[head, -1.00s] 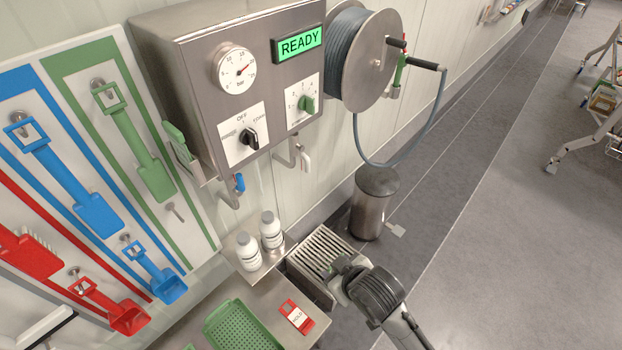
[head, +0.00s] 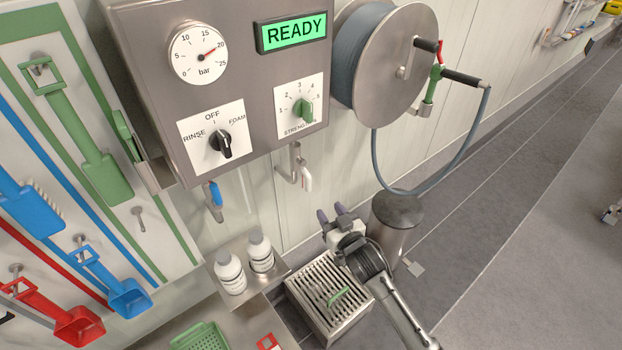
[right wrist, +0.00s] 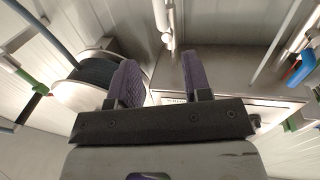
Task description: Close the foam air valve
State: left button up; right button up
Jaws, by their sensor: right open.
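Two pipe valves hang under the steel control box (head: 235,90). One has a blue lever (head: 216,194), the other a white lever (head: 307,179); both levers point down. No label shows which is the foam air valve. My right gripper (head: 331,213) is open and empty, below and slightly right of the white lever, apart from it. My left gripper is out of view.
A hose reel (head: 395,62) hangs right of the box. A steel bin (head: 397,225) stands behind my right forearm. Two white bottles (head: 231,274) stand on a shelf left of the grate (head: 315,296).

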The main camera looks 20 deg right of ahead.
aim_at(309, 182)
jog(key=w+b, duration=0.1)
jog(key=w, duration=0.3)
jog(key=w+b, duration=0.1)
jog(key=w, duration=0.3)
jog(key=w+a+b, duration=0.1)
jog(key=w+b, duration=0.1)
jog(key=w, duration=0.2)
jog(key=shift+r, duration=0.1)
jog(key=shift+w+a, duration=0.15)
jog(key=shift+w, duration=0.6)
jog(key=shift+w+r, duration=0.1)
jog(key=shift+c, duration=0.3)
jog(key=c, duration=0.6)
grip_shut()
